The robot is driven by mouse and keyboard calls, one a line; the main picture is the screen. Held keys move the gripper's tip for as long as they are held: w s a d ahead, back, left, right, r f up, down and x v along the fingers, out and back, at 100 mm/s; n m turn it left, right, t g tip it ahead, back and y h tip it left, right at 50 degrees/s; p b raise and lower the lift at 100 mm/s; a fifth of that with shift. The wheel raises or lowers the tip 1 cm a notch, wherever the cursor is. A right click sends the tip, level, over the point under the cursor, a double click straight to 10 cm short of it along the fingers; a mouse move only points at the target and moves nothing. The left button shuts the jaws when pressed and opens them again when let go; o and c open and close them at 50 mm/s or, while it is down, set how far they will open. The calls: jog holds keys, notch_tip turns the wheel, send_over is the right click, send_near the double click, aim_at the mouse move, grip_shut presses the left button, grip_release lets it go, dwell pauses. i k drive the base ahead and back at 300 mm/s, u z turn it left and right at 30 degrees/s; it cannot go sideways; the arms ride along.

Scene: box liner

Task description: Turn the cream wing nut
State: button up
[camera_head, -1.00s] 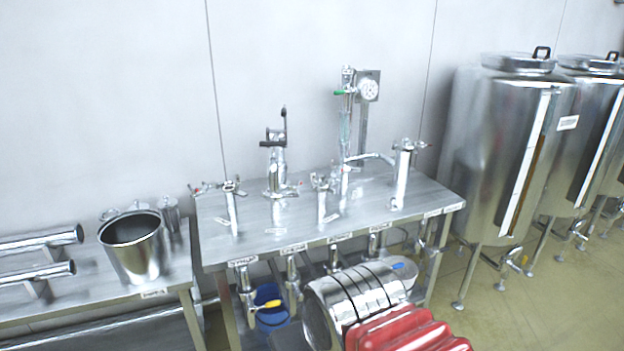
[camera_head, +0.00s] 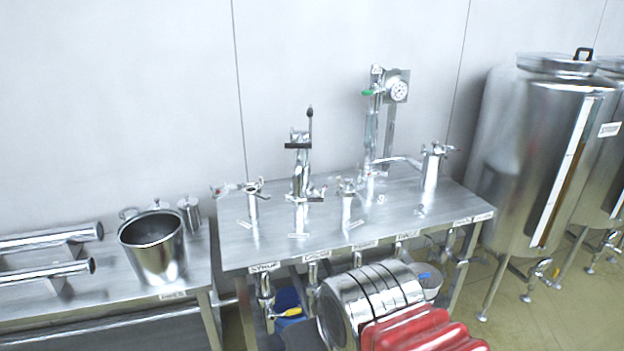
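I cannot make out a cream wing nut. Several upright steel fittings stand on the steel bench, and some have small winged or cross-shaped parts on top. These are the left fitting (camera_head: 253,203), the middle fitting (camera_head: 347,205) and the right fitting (camera_head: 431,170). Their small parts are blurred and too small to tell colours surely. A taller fitting with a black lever (camera_head: 301,175) stands between the left and middle ones.
The steel bench (camera_head: 395,225) has labelled valves below its front edge. A steel bucket (camera_head: 153,250) stands on the left bench. A gauge (camera_head: 399,91) rises at the back, tanks (camera_head: 545,160) stand right.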

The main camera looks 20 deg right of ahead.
aim_at(318, 193)
jog(key=i, duration=0.85)
jog(key=z, duration=0.05)
